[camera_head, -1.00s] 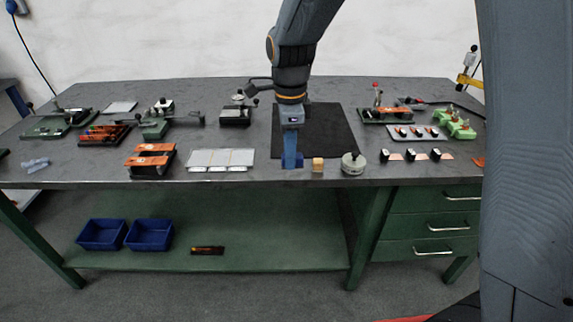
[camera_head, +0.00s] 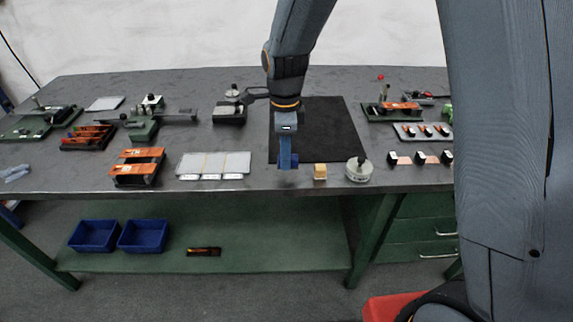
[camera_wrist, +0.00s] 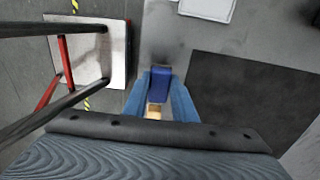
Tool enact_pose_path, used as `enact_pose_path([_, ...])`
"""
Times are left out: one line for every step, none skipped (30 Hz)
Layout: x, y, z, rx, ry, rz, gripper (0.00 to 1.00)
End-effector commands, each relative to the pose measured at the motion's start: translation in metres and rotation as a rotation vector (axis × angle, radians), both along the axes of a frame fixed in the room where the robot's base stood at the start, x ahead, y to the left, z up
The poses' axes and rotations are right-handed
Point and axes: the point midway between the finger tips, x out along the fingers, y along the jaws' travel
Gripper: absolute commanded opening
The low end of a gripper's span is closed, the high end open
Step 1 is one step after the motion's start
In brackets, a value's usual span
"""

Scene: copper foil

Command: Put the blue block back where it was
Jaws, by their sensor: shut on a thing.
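My gripper (camera_head: 287,163) is shut on the blue block (camera_head: 295,160) at the front edge of the dark mat, near the table's front edge. One finger hides much of the block in the head view. In the wrist view the blue block (camera_wrist: 161,84) sits between the two blue fingers of my gripper (camera_wrist: 160,90). It looks held close above the tabletop; the exact gap cannot be told. The small wooden block (camera_head: 320,171) stands just right of my gripper, apart from it.
The black mat (camera_head: 335,125) is bare behind my gripper. A round grey weight-like part (camera_head: 359,171) stands right of the wooden block. A pale tray (camera_head: 213,164) and an orange-topped fixture (camera_head: 137,168) are on the left. Fixtures line the bench's back.

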Motion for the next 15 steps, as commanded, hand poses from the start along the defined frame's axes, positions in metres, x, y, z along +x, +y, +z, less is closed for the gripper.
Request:
enact_pose_path([0.000, 0.000, -0.003, 0.000, 0.001, -0.001, 0.00])
enact_pose_path([0.000, -0.001, -0.005, 0.000, 0.001, -0.001, 0.00])
enact_pose_path([0.000, -0.001, -0.008, 0.000, 0.001, -0.001, 0.00])
enact_pose_path([0.000, -0.001, -0.011, 0.000, 0.001, -0.002, 0.00])
enact_pose_path([-0.001, -0.001, -0.015, -0.001, 0.003, -0.002, 0.00])
enact_pose_path([-0.001, -0.002, -0.021, -0.001, 0.003, -0.002, 0.00])
enact_pose_path([0.000, -0.002, -0.025, -0.001, 0.002, -0.003, 0.00])
enact_pose_path([-0.001, -0.002, -0.030, -0.001, 0.004, -0.003, 0.00])
enact_pose_path([0.000, -0.002, -0.035, -0.001, 0.002, -0.003, 0.00])
enact_pose_path([0.000, -0.002, -0.038, -0.001, 0.002, -0.003, 0.00])
enact_pose_path([0.000, -0.002, -0.040, -0.001, 0.002, -0.004, 0.00])
enact_pose_path([0.000, -0.002, -0.042, 0.000, 0.001, -0.004, 0.00])
enact_pose_path([0.000, -0.002, -0.043, 0.000, 0.000, -0.004, 0.00])
enact_pose_path([0.001, -0.002, -0.043, 0.000, -0.001, -0.004, 0.00])
enact_pose_path([0.001, -0.002, -0.042, 0.000, -0.001, -0.004, 0.00])
